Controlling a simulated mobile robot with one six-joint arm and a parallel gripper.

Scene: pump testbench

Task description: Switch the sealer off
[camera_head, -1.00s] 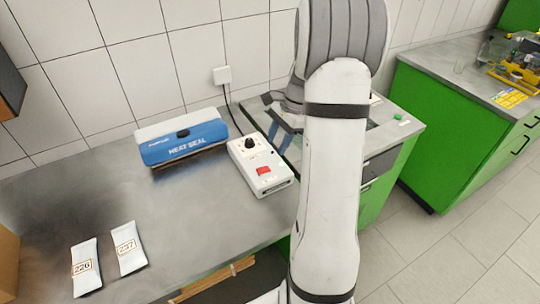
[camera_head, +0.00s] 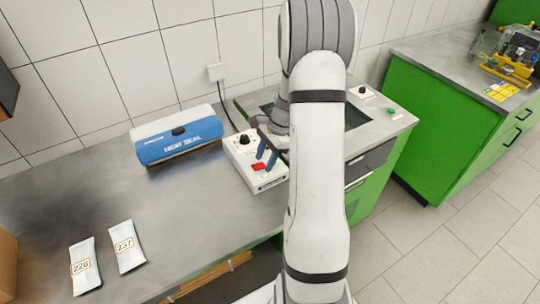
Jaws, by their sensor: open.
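The heat sealer (camera_head: 178,137) is a blue and white unit on the grey bench at the back. Its white control box (camera_head: 264,183) stands to the right of it, with a black knob (camera_head: 244,138) and a red rocker switch (camera_head: 258,167). My gripper (camera_head: 265,158) is over the control box, with its blue fingers apart and empty, just above the red switch. I cannot tell whether a fingertip touches the switch. My arm hides the box's right side in part, and the switch position is too small to read.
Two white pouches marked 226 (camera_head: 84,266) and 237 (camera_head: 125,246) lie at the front left of the bench (camera_head: 190,220). A wall socket (camera_head: 216,72) with a black cable is behind the box. A green cabinet (camera_head: 440,125) stands at the right.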

